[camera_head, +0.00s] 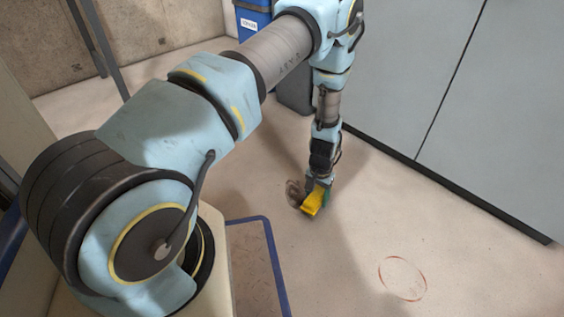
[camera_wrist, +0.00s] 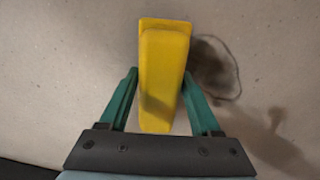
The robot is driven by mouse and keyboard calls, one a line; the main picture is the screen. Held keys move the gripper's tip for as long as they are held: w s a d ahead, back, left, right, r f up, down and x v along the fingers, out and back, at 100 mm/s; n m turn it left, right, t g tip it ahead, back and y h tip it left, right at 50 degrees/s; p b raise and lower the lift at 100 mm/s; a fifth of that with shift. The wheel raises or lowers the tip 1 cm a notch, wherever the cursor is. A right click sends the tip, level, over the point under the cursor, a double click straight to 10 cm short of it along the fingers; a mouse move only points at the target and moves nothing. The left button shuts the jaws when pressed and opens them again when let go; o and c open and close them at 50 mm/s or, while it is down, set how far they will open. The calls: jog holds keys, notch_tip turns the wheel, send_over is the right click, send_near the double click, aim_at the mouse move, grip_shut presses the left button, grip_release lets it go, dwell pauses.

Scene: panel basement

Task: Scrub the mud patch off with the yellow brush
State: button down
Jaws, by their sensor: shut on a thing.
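The yellow brush (camera_wrist: 163,70) is held between the two green fingers of my gripper (camera_wrist: 160,90), which is shut on it. In the head view the brush (camera_head: 314,200) is low at the floor, below my gripper (camera_head: 318,180). The dark brown mud patch (camera_wrist: 214,72) lies on the floor just right of the brush in the wrist view, partly hidden by the brush and a finger. In the head view the mud patch (camera_head: 294,194) shows at the left of the brush. I cannot tell whether the brush touches the floor.
A thin red ring (camera_head: 403,278) is marked on the floor at the lower right. Grey panels (camera_head: 440,90) stand along the right with a dark base strip. A blue bin (camera_head: 252,18) is at the back. A blue-edged frame (camera_head: 275,262) lies in front. Floor around the ring is clear.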

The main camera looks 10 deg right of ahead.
notch_tip(320, 180, up, 4)
jog(key=shift+p, duration=0.55)
jog(key=shift+r+p, duration=1.75)
jog(key=shift+r, duration=0.5)
jog(key=shift+w, duration=0.1)
